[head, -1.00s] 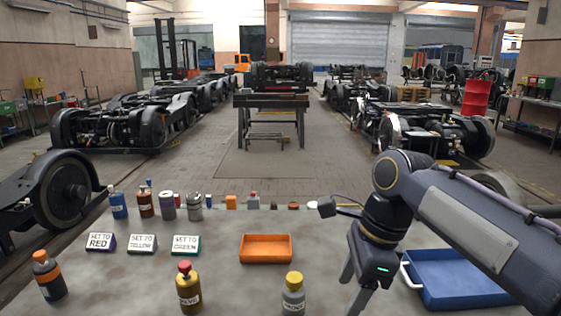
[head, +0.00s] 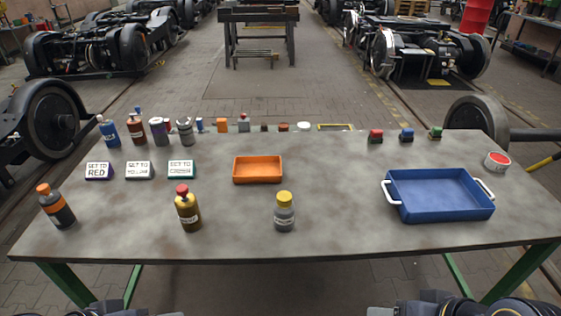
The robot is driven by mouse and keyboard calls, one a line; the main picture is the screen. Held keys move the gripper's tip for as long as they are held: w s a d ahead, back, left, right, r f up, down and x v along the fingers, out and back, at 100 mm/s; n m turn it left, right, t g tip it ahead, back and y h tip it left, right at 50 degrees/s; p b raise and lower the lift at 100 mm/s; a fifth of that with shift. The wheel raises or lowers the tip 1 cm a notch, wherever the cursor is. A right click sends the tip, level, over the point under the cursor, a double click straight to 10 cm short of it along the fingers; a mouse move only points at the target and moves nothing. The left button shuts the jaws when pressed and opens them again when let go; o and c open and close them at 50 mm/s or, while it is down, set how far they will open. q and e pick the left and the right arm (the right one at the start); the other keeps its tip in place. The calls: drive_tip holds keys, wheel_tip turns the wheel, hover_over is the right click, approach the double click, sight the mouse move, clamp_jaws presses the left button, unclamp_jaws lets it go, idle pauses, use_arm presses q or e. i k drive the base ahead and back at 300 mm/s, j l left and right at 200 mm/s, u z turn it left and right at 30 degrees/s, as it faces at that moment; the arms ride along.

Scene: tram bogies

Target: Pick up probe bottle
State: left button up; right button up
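Three bottles stand upright along the front of the table: a dark bottle with an orange cap and band (head: 57,207) at the left, an olive-yellow bottle with a red cap (head: 187,209) left of centre, and a grey bottle with a yellow cap (head: 284,212) near the middle. Their labels are too small to read surely, so I cannot tell which is the probe bottle. Only dark parts of my arms show at the bottom edge. Neither gripper is in view, and nothing touches the bottles.
On the grey table (head: 330,235) are an orange tray (head: 258,179), a blue handled tray (head: 440,210), small signs (head: 139,170) and a red button (head: 497,162). More bottles (head: 136,128) and small items line the back. The front right surface is clear.

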sight(284, 217)
drive_tip(key=i+l, duration=0.1)
drive_tip(key=l, duration=0.2)
drive_tip(key=i+l+u, duration=0.15)
drive_tip(key=l, duration=0.15)
drive_tip(key=i+l, duration=0.1)
drive_tip(key=l, duration=0.2)
drive_tip(key=u, duration=1.5)
